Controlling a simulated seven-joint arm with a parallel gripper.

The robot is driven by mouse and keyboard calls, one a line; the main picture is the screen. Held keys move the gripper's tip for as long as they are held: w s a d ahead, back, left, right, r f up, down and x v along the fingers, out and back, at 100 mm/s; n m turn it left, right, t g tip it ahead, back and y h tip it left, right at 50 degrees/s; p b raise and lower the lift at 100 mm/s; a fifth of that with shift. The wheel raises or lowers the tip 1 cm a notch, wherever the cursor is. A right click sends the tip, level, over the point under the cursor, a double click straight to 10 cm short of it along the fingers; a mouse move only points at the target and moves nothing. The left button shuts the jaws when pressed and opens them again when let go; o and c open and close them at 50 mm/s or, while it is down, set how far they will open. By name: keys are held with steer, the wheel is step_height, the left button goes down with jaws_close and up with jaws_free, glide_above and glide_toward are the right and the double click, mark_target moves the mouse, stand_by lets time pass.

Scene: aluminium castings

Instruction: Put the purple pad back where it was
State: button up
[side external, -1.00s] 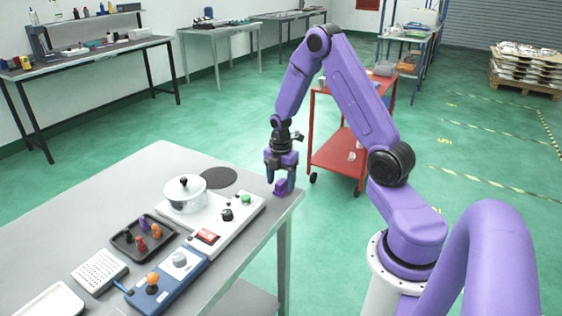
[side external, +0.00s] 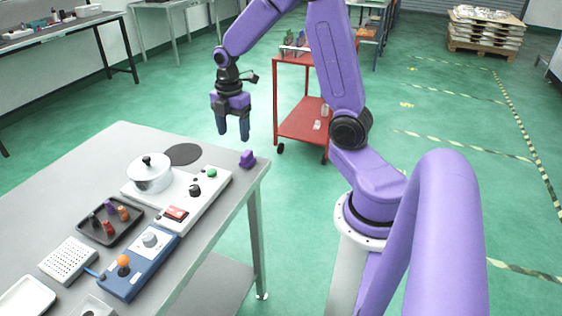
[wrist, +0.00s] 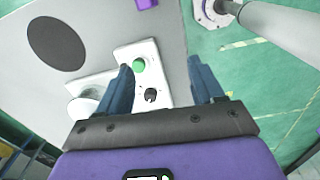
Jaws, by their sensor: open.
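The purple pad (side external: 247,159) is a small block resting on the grey table near its far right corner, close to the edge. In the wrist view a small purple piece of it (wrist: 146,3) shows at the top edge, mostly cut off. My gripper (side external: 233,136) is above the table's far end, a little up and left of the pad in the side view, fingers pointing down. Its blue fingers (wrist: 161,66) are spread apart with nothing between them, and it does not touch the pad.
A white control panel (side external: 209,189) with a green button and a lidded pot (side external: 150,175) stands near the pad. A dark round disc (side external: 183,154) lies left of it. A black tray (side external: 108,222) and a blue control box (side external: 140,262) are nearer. A red cart (side external: 303,124) stands beyond.

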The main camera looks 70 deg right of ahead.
steer(key=s+a+r+m, duration=0.2)
steer(key=s+a+r, duration=0.1)
steer(key=s+a, duration=0.9)
steer(key=s+a+r+m, duration=0.1)
steer(key=s+a, duration=0.4)
steer(key=s, duration=0.6)
steer(key=shift+s+a+r+m, duration=0.25)
steer(key=shift+s+m, duration=0.1)
steer(key=shift+m, duration=0.45)
